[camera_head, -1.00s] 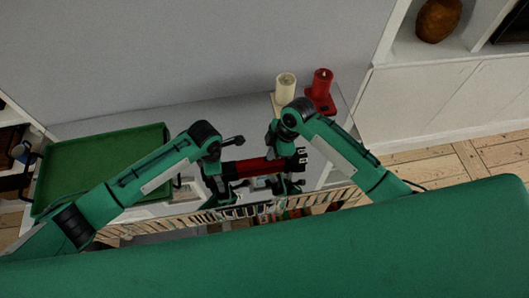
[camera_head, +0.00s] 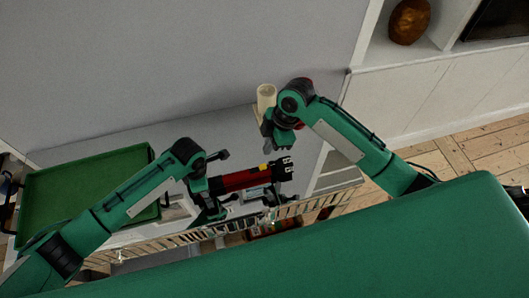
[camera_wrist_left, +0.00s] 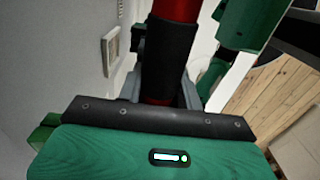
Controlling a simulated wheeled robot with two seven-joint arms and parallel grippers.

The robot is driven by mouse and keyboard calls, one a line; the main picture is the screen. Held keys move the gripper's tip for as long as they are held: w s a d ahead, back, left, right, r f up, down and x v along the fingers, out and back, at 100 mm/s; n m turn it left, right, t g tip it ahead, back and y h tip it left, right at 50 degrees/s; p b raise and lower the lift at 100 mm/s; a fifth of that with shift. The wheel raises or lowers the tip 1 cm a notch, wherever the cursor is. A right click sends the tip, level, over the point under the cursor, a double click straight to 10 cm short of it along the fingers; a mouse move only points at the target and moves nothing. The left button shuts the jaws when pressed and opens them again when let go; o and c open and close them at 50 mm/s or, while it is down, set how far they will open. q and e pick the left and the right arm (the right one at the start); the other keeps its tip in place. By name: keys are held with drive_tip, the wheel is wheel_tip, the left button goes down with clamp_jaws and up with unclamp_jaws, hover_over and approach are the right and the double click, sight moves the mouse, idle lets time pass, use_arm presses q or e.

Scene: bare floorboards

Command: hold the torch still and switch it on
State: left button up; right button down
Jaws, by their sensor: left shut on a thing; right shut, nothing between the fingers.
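The torch (camera_head: 235,181) has a red body and a dark head at its right end, and lies roughly level above the white surface. A small yellow part, perhaps its switch (camera_head: 263,167), shows on top near the head. My left gripper (camera_head: 213,187) is shut on the torch near its left end. In the left wrist view the torch's black sleeve (camera_wrist_left: 168,52) stands between the fingers of my left gripper (camera_wrist_left: 160,88). My right gripper (camera_head: 268,138) is shut and empty, above and apart from the torch, near the yellow part; its fingertips are partly hard to make out.
A cream candle (camera_head: 266,96) stands behind my right gripper; a red thing behind it is mostly hidden by my right arm. A green tray (camera_head: 75,185) lies at the left. White cabinets (camera_head: 410,95) stand at the right, with a brown vase (camera_head: 409,22) on a shelf.

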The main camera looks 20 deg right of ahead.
idle(0.4)
use_arm(q)
drive_tip(key=o, duration=1.2)
drive_tip(key=shift+d, duration=0.1)
drive_tip(key=shift+r, duration=0.1)
